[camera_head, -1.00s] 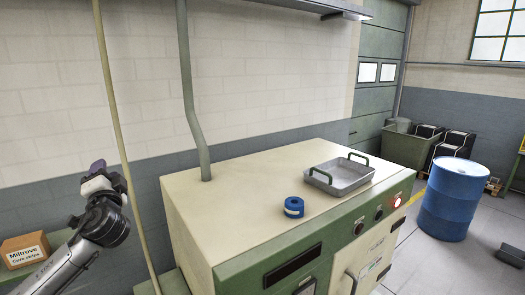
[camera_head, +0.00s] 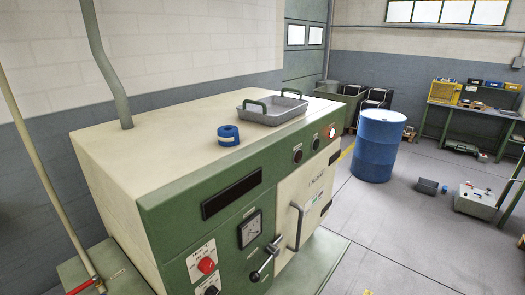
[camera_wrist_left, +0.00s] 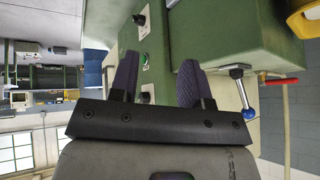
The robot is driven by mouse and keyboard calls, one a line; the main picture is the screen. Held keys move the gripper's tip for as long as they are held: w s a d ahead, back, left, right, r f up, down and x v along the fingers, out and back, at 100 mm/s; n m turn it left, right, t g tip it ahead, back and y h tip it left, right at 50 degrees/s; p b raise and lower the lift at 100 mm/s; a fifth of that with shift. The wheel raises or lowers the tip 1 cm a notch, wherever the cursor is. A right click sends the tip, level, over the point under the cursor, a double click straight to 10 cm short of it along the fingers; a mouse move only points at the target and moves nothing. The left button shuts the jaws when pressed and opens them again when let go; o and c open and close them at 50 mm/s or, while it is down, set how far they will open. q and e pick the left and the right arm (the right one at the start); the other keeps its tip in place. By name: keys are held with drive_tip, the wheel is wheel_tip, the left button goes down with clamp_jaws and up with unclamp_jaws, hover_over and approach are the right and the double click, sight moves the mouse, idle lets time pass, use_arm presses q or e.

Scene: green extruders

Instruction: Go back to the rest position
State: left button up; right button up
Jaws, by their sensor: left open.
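My left gripper (camera_wrist_left: 157,75) shows in the left wrist view. Its two dark fingers stand apart with nothing between them. Beyond the fingers is a green machine surface (camera_wrist_left: 215,25) with small black knobs. A lever with a blue ball end (camera_wrist_left: 249,113) is just right of the fingers, and I cannot tell how near it is. Neither arm shows in the head view, and my right gripper is in no view.
In the head view, a cream and green machine (camera_head: 160,120) carries a blue tape roll (camera_head: 228,135) and a metal tray (camera_head: 270,118). A blue drum (camera_head: 377,145) stands behind to the right. The grey floor (camera_head: 400,230) right of the machine is mostly open.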

use_arm(q)
drive_tip(key=s+d+f+g+b, duration=0.2)
drive_tip(key=s+f+g+b, duration=0.1)
drive_tip(key=s+f, duration=0.85)
wheel_tip(320, 180, up, 24)
drive_tip(key=p, duration=2.4)
drive_tip(key=shift+w+r+n+h, duration=0.2)
drive_tip(key=shift+n+h, duration=0.1)
